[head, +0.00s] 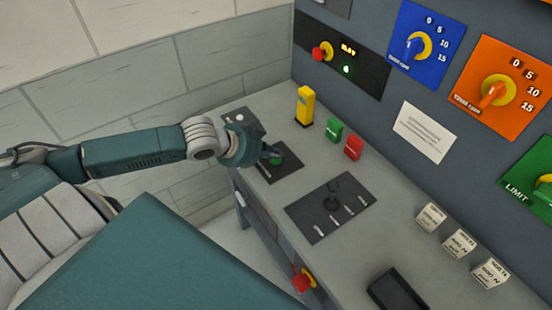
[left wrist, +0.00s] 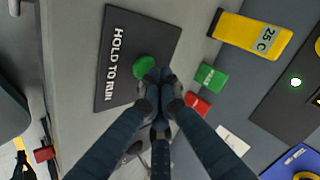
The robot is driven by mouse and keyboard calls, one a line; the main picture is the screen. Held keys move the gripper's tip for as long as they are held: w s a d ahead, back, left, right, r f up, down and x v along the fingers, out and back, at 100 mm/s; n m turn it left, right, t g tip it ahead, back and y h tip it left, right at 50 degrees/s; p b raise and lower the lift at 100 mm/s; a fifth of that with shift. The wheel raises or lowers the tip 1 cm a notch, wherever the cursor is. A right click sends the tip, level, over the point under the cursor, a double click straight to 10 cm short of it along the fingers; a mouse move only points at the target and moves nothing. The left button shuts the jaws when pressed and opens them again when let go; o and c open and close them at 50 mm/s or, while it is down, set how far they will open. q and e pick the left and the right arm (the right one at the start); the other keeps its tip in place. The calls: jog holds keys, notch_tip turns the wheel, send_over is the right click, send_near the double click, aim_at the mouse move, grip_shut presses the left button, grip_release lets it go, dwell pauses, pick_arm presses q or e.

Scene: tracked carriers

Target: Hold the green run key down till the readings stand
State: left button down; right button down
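The green run key (left wrist: 144,67) is a round green button on a black plate (left wrist: 118,83) marked "HOLD TO RUN". It also shows in the head view (head: 277,161), partly hidden by my left gripper. My left gripper (left wrist: 160,76) is shut and empty, its fingertips together at the key's edge in the left wrist view. I cannot tell whether they touch or press it. A display (head: 348,48) with small yellow digits sits on the back panel, with a green lit mark (head: 346,69) below it. The digits are too small to read surely. My right gripper is not in view.
A yellow block (head: 305,105), a small green block (head: 334,129) and a red block (head: 353,147) stand near the plate. A joystick panel (head: 320,228) lies nearer on the desk. Blue (head: 425,22) and orange (head: 520,62) dial panels are on the wall.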

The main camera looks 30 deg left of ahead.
aim_at(275, 161)
pick_arm(q)
jog(key=shift+s+f, duration=0.1)
jog(key=shift+f, duration=0.45)
dwell(2.6)
dwell(1.3)
jog(key=shift+r+p, duration=0.95)
jog(key=shift+p, duration=0.1)
notch_tip(275, 161, up, 5)
jog(key=p, duration=0.5)
jog(key=shift+r+p, duration=0.1)
jog(key=shift+p, duration=0.25)
dwell(1.4)
